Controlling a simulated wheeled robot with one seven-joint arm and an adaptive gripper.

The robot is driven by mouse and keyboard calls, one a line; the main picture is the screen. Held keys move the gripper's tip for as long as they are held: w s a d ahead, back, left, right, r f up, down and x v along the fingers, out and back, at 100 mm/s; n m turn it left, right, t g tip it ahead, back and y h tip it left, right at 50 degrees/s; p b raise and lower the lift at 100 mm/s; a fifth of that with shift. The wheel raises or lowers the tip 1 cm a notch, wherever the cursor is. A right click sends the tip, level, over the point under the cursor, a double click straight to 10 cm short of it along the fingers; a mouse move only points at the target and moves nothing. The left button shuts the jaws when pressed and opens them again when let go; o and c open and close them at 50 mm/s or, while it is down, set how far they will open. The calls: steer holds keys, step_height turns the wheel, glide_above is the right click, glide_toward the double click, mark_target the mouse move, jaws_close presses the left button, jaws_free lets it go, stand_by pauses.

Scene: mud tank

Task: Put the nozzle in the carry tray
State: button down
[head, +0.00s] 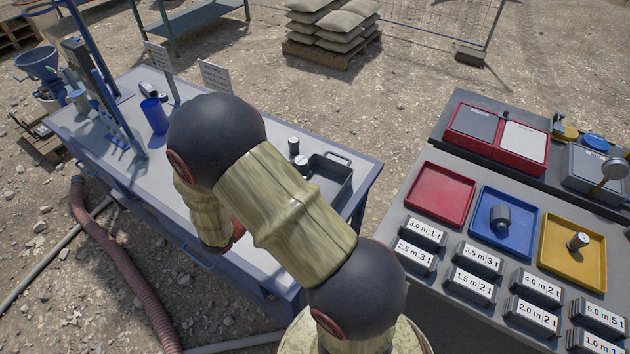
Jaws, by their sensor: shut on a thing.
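My gripper is not visible. My own arm crosses the middle of the head view, its forearm bends down over the blue-framed table, and its end is hidden behind the upper link. A dark grey tray with a handle (338,182), which looks like the carry tray, stands at the right end of that table, partly covered by my arm. Two small dark pieces with pale tops, one of them here (294,146), are at its left side; I cannot tell whether they are in it. I cannot identify the nozzle; anything held is hidden.
The table (118,108) also bears a blue cup (155,116) and upright sign plates. At right, a bench has a red tray (440,196), a blue tray (480,236) with a dark fitting (500,217), a yellow tray (556,262) with a small metal piece (578,241), and several labelled blocks.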

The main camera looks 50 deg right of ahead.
steer(key=w+d+f+b, duration=0.6)
steer(key=w+d+f, duration=0.2)
steer(key=f, duration=0.5)
steer(key=shift+w+d, duration=0.3)
steer(key=shift+d, duration=1.05)
steer(key=shift+f, duration=0.1)
steer(key=shift+f+b, duration=0.35)
steer(key=shift+b, duration=0.05)
steer(key=shift+f, duration=0.2)
steer(key=c, duration=1.3)
jaws_free()
